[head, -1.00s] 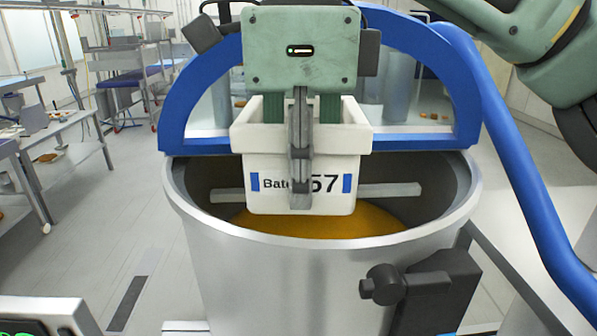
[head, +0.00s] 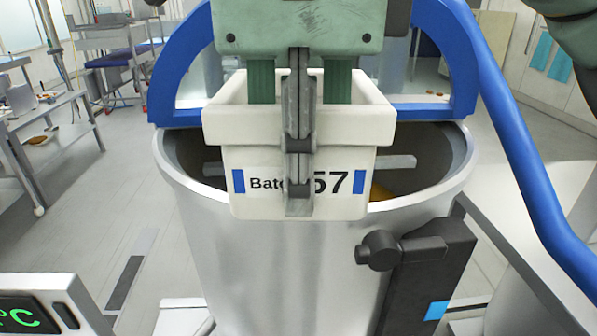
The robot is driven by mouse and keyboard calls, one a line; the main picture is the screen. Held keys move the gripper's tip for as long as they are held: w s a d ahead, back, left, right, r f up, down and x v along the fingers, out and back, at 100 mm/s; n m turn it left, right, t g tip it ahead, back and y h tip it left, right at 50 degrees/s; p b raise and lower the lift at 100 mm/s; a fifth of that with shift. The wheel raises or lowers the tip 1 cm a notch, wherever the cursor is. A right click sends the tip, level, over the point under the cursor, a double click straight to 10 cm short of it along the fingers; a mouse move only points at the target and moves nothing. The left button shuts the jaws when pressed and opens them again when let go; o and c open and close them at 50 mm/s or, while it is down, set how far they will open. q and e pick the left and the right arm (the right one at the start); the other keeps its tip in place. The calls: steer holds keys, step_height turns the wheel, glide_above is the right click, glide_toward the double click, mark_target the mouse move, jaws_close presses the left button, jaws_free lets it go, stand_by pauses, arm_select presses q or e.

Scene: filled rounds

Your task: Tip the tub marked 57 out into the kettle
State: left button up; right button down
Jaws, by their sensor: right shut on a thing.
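The white tub (head: 345,207) marked 57 is upright in the head view, in front of the near rim of the kettle's mouth and overlapping it in the picture. My right gripper (head: 299,205) is shut on its near wall, one dark finger running down over the label and hiding part of the lettering. The tub's inside is mostly hidden. The kettle (head: 270,265) is a large steel vessel; a bit of orange-brown content shows inside, and a pale bar crosses its mouth. My left gripper is not in view.
A blue arch (head: 185,75) stands behind the kettle's mouth, and a blue pipe (head: 530,165) runs down its right side. A black bracket (head: 425,275) is on the kettle's front right. A display (head: 45,312) sits at lower left. Tables stand at far left.

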steer(key=shift+r+p, duration=1.45)
steer(key=shift+p, duration=0.1)
step_height(320, 180, up, 2)
steer(key=shift+r+p, duration=0.15)
steer(key=shift+p, duration=0.4)
steer(key=shift+r, duration=0.25)
steer(key=shift+s+r, duration=0.1)
steer(key=shift+r, duration=0.6)
